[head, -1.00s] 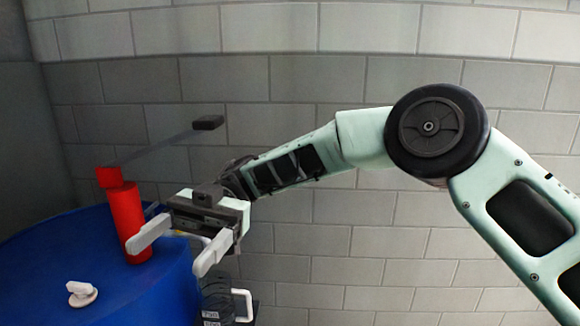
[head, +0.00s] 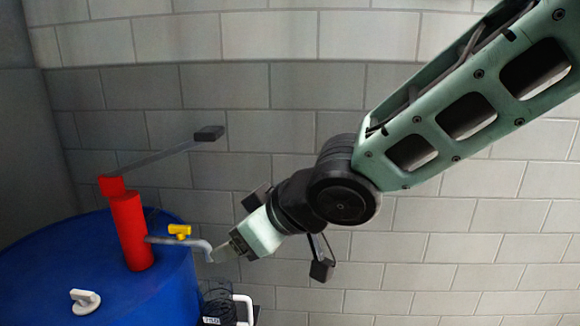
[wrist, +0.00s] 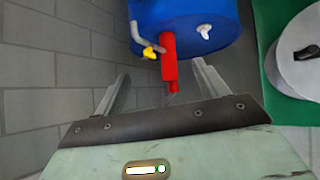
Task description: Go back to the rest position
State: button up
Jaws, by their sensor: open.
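My gripper (head: 222,252) is at the centre-left of the head view, beside the end of the grey spout on the blue drum (head: 60,262). In the wrist view my gripper (wrist: 155,92) shows two grey fingers spread wide, with nothing held between them. A red pump (head: 130,230) stands upright on the drum, with a long grey lever arm ending in a dark grip (head: 209,133). The red pump also shows beyond the fingers in the wrist view (wrist: 170,62). In the head view the fingers are seen edge-on and partly hidden.
A white cap (head: 85,301) is on the drum top. A grey lidded pot (wrist: 300,60) is at the wrist view's right. A block wall stands behind.

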jog(key=s+d+f+m+g+h, duration=0.2)
jog(key=s+d+f+g+h, duration=0.1)
jog(key=s+d, duration=0.6)
jog(key=s+d+f+m+g+h, duration=0.2)
jog(key=s+d+f+h, duration=0.2)
jog(key=s+d, duration=0.5)
jog(key=d, duration=0.3)
jog(key=shift+s+d+f+m+g+h+p, duration=0.15)
jog(key=shift+s+m+g+h+p, duration=0.15)
jog(key=shift+s+m+g+p, duration=0.1)
